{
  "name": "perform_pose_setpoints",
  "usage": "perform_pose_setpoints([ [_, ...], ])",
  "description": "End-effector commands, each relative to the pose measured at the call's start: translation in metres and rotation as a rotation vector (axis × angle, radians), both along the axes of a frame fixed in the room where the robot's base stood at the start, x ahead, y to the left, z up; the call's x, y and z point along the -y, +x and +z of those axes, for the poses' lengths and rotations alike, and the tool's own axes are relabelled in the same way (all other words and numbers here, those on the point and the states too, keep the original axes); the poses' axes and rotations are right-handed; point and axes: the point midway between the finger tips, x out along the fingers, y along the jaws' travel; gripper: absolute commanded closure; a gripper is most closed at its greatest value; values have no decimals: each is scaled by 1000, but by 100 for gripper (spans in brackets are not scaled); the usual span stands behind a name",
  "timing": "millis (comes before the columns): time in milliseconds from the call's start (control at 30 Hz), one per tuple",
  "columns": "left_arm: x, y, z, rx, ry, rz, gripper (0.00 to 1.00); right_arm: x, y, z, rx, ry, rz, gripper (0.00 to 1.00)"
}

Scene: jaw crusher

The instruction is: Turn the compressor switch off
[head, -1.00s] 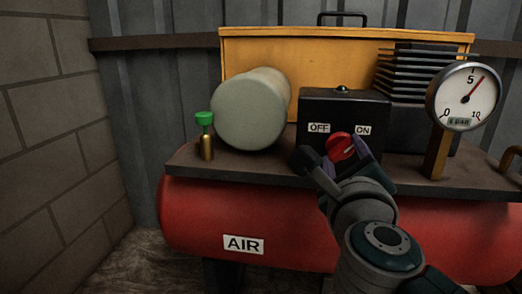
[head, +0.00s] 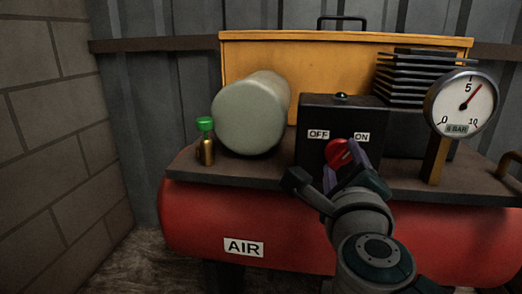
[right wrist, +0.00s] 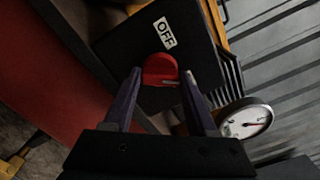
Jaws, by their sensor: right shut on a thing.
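The compressor switch is a red knob (head: 338,153) on the front of a black box (head: 318,112). The box has an OFF label (head: 319,134) at left and an ON label (head: 362,137) at right. My right gripper (head: 344,165) is at the knob, with its fingers on either side, shut on it. The right wrist view shows the red knob (right wrist: 160,71) at the fingertips, with a pale mark at one edge. The gripper partly hides the knob in the head view, so its exact pointing direction is hard to tell. My left gripper is not in view.
A pressure gauge (head: 462,102) stands right of the box, needle a little past 5. A grey cylinder (head: 248,115) and a green-topped brass valve (head: 205,140) are at left. The red AIR tank (head: 205,222) lies below. A small lamp (head: 341,96) tops the box.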

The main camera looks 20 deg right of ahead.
Motion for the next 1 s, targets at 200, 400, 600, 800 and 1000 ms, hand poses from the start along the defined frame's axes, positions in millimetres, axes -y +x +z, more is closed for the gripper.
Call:
perform_pose_setpoints([
  [200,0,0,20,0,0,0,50,0,0,4,-105,-166,-1,98],
  [400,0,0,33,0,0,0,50,0,0,3,-204,-329,0,98],
  [600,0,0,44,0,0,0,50,0,0,3,-303,-491,0,98],
  [800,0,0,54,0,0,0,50,0,0,3,-402,-652,0,98],
  [1000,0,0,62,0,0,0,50,0,0,3,-500,-813,-1,98],
])
